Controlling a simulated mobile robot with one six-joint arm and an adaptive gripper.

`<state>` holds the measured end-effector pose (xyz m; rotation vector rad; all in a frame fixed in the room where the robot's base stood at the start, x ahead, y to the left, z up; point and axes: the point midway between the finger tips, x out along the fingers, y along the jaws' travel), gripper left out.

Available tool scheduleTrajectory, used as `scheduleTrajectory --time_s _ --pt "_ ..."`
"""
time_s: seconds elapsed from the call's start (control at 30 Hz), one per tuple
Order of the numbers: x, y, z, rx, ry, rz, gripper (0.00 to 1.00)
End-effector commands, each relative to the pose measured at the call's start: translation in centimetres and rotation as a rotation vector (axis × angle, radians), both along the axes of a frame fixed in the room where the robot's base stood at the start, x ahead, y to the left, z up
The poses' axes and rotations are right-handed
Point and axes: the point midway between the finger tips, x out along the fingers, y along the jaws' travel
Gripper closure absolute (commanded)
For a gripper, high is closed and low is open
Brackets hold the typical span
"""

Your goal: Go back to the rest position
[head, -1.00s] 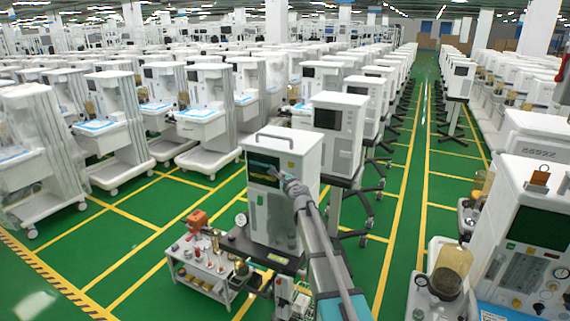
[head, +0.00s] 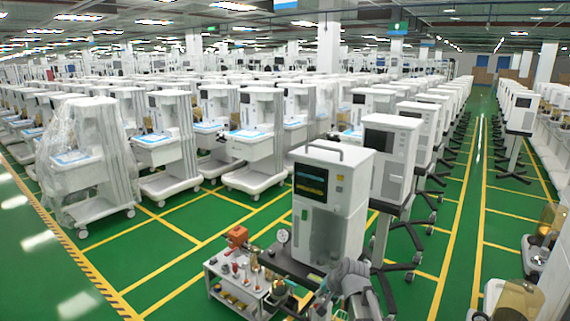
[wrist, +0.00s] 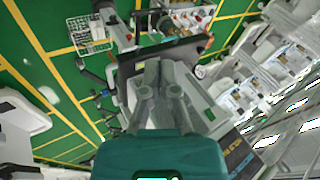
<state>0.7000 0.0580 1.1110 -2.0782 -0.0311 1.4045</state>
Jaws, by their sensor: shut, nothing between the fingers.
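My gripper (wrist: 164,68) is in the middle of the wrist view, with its two grey fingers together and nothing between them. In the head view my gripper (head: 345,268) shows at the bottom, just right of the middle, in front of the lower part of a white anaesthesia machine (head: 348,185). I cannot tell from the pictures whether it touches the machine. The machine has a dark screen and a top handle and stands on a dark base. In the wrist view its white body lies partly behind the fingers.
A small white cart (head: 238,288) with bottles, a gauge and an orange part stands left of the machine. More machines stand on the right. A green aisle (head: 470,200) with yellow lines is free between them.

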Motion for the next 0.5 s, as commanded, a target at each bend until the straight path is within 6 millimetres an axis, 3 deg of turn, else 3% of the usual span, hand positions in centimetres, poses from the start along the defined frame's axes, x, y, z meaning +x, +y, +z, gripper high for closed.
scheduleTrajectory --time_s 0.03,0.2,0.33,0.5 --pt "-2.8 -0.5 -2.1 -0.069 0.04 0.059 1.0" --pt "-9.7 -2.9 -5.8 -0.286 0.191 0.254 1.0" --pt "-13.6 -4.5 -7.3 -0.395 0.289 0.359 1.0" --pt "-16.0 -5.7 -7.8 -0.46 0.36 0.425 1.0"
